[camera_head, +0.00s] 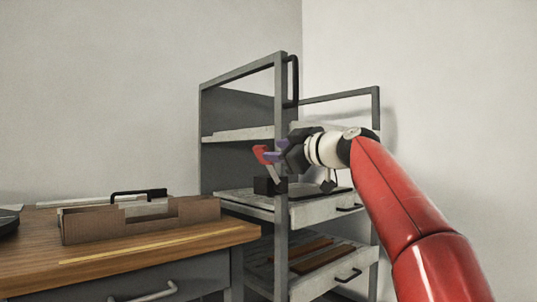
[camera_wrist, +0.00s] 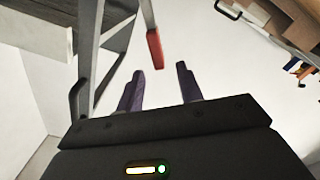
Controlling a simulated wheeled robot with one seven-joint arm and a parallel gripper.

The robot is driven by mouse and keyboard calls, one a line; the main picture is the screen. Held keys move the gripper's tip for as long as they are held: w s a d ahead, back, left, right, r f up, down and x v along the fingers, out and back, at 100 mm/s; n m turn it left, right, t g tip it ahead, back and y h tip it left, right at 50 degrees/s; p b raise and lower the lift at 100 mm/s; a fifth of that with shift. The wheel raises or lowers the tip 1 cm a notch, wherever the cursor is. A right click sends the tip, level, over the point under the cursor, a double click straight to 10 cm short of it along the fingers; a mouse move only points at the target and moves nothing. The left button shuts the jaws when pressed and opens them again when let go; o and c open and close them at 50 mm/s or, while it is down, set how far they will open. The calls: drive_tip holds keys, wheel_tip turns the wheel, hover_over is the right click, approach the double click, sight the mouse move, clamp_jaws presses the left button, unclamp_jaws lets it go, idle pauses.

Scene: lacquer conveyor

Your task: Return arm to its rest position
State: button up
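My gripper (camera_head: 273,150) is at the cart's shelves, reaching in from the right. A red-ended piece (camera_head: 260,153) is just left of the fingers, tilted above a small black block (camera_head: 268,186).
The grey shelf cart (camera_head: 283,130) has posts and a black handle (camera_head: 293,80) close to my gripper. Its lower tray (camera_head: 322,256) holds brown pieces. Open room shows at right.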

drive_tip(key=shift+s+d, duration=0.3)
drive_tip(key=shift+s, duration=0.1)
drive_tip(key=s+a+f+m+g+h, duration=0.25)
drive_tip(key=s+f, duration=0.35)
drive_tip(key=f, duration=0.3)
drive_tip(key=s+a+f+m+g+h, duration=0.1)
drive_tip(key=s+f+m+g+h, duration=0.15)
drive_tip(key=s+f+m, duration=0.4)
drive_tip(key=s+d+f+m+g+h, duration=0.1)
drive_tip(key=s+d+f+m+h, duration=0.15)
drive_tip(key=s+f, duration=0.65)
drive_tip(key=s+d+f+m+g+h, duration=0.15)
drive_tip(key=s+d+f, duration=0.35)
drive_tip(key=f, duration=0.6)
drive_tip(key=s+d+f+m+g+h, duration=0.1)
drive_tip(key=s+d+f+g+h, duration=0.1)
drive_tip(key=s+f, duration=0.75)
wheel_tip(320, 180, up, 13)
drive_tip(key=p, duration=1.3)
drive_tip(key=shift+w+f, duration=0.15)
drive_tip(key=shift+w, duration=0.05)
drive_tip(key=shift+t, duration=0.25)
drive_tip(key=shift+c, duration=0.2)
